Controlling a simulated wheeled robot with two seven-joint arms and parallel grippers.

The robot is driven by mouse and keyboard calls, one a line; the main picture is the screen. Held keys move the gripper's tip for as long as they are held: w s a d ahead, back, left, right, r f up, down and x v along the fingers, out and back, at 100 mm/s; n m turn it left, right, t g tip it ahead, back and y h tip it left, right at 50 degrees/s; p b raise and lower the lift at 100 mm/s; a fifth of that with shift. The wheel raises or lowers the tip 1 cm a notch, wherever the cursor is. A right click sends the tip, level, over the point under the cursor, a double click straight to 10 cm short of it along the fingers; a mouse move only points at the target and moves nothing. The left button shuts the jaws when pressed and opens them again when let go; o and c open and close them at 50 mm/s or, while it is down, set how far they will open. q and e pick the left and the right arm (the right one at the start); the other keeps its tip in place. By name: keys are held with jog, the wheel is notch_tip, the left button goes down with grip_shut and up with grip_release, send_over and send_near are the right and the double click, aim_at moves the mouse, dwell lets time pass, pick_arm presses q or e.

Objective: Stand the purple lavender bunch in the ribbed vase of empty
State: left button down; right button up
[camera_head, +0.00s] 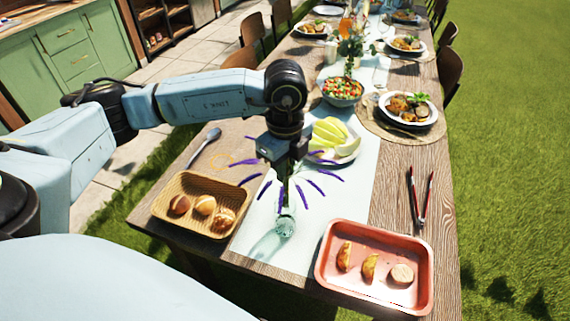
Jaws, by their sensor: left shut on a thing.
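The purple lavender bunch (328,174) fans out on both sides of my left gripper (283,172), which is shut on it and points down. The gripper hides the middle of the bunch. A clear greenish glass vase (286,226) stands upright on the pale runner directly below the gripper. The stems run down toward the vase mouth; I cannot tell whether their ends are inside it. The ribbing is too small to make out. My right gripper is not in view.
A wicker basket of rolls (160,205) is left of the vase, with a spoon (203,146) behind it. A red tray (373,302) with food is at right, and red-handled tongs (421,205) lie beyond it. A plate of melon slices (347,158) is close behind the gripper.

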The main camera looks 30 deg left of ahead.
pick_arm(q)
jog(key=shift+f+b, duration=1.75)
jog(key=shift+f, duration=0.8)
jog(key=c, duration=1.4)
grip_release()
jog(key=shift+o, duration=0.2)
jog(key=shift+r, duration=0.35)
notch_tip(320, 180, up, 12)
jog(key=shift+r+p, duration=0.1)
jog(key=shift+p, duration=0.45)
jog(key=shift+r, duration=0.2)
